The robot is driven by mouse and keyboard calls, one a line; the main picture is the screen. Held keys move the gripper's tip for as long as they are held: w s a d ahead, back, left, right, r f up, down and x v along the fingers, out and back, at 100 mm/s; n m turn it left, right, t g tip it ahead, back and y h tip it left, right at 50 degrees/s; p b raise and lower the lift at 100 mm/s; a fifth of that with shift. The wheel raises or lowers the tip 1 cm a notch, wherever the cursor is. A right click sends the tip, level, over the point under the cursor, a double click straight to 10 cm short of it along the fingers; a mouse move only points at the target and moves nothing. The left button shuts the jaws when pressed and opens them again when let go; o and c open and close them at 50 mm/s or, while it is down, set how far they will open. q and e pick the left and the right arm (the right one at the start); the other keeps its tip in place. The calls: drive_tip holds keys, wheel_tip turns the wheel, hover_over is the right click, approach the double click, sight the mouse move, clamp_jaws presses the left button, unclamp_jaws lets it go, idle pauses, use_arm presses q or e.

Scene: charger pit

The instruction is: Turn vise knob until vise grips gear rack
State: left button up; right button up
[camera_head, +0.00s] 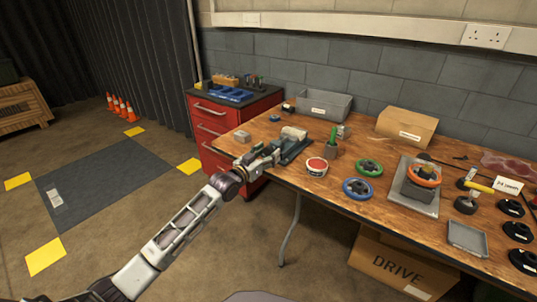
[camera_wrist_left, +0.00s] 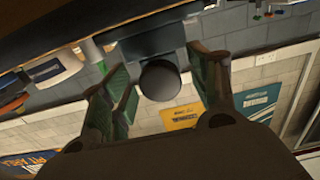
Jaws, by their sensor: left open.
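The vise (camera_head: 297,150) is dark green and sits at the left end of the wooden workbench. A pale part lies on or behind it; I cannot tell whether this is the gear rack or whether the jaws touch it. My left gripper (camera_head: 252,159) is at the vise's left end, at the bench edge. In the left wrist view, which looks upside down, my left gripper (camera_wrist_left: 157,66) is open. The round dark vise knob (camera_wrist_left: 160,80) appears between its spread fingers, with a visible gap on each side. The vise body (camera_wrist_left: 153,42) shows behind the knob.
A red drawer cabinet (camera_head: 208,128) stands behind left. Open floor lies left of the bench.

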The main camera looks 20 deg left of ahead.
use_arm(q)
drive_tip(key=shift+w+d, duration=0.2)
drive_tip(key=shift+w, duration=0.25)
use_arm(e)
drive_tip(key=shift+r, duration=0.3)
drive_tip(key=shift+s+f, duration=0.1)
use_arm(q)
drive_tip(key=c, duration=1)
use_arm(e)
drive_tip(key=shift+f, duration=0.1)
